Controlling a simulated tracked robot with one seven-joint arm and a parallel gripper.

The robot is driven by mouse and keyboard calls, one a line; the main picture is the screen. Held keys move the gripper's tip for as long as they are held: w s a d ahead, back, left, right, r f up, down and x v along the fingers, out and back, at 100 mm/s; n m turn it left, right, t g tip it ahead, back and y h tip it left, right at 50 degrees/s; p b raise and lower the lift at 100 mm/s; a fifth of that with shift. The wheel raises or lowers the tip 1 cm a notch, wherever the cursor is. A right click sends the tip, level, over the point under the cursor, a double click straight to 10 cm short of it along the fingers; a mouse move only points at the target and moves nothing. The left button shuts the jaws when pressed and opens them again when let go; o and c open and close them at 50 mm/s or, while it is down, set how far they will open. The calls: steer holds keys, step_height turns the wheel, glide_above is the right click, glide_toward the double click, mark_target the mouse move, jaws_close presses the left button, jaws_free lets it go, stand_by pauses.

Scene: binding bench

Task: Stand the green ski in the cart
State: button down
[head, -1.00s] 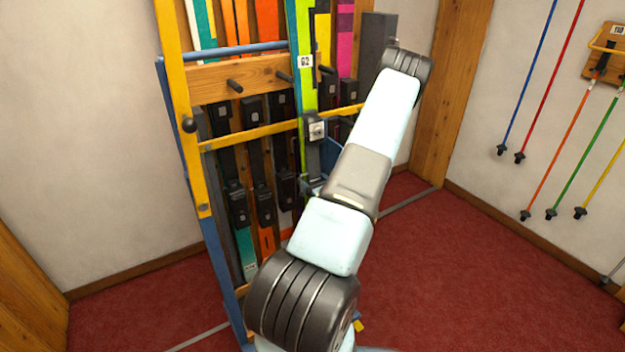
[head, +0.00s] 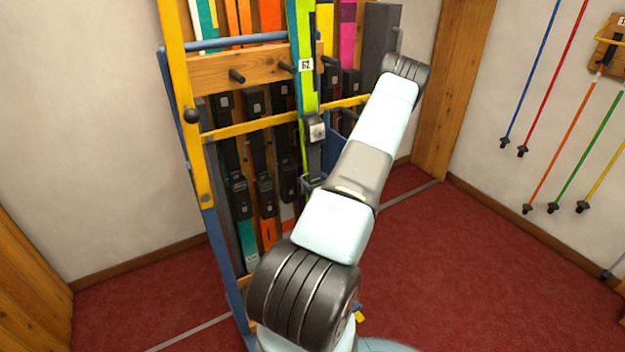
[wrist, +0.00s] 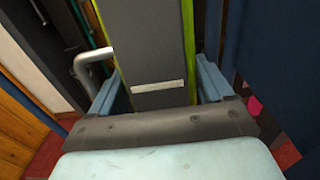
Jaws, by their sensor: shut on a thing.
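The green ski (head: 305,95), with a white number tag and a dark binding, stands nearly upright at the front of the cart. The cart (head: 207,210) has a blue and yellow frame and a wooden crossbar with dark pegs. The ski passes in front of its crossbar, beside a peg. In the wrist view, my gripper (wrist: 160,88) has its blue fingers on either side of the ski's dark middle, and green ski edges (wrist: 191,50) show. In the head view my arm largely hides the gripper. The ski's lower end is hidden.
Several other skis with dark bindings (head: 265,195) stand at the cart's back. A dark grey box-like piece (head: 380,45) is at its right. Ski poles (head: 570,120) hang on the right wall. Red carpet (head: 440,270) is clear on the right.

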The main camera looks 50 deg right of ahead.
jaws_free()
steer(key=shift+s, duration=0.15)
stand_by(0.7)
steer(key=v, duration=1.2)
steer(key=shift+s+a, duration=0.2)
steer(key=shift+s, duration=0.15)
stand_by(1.8)
steer(key=shift+s, duration=0.1)
steer(key=v, duration=0.6)
stand_by(0.8)
steer(key=shift+s+a, duration=0.1)
steer(key=shift+s, duration=0.05)
stand_by(0.4)
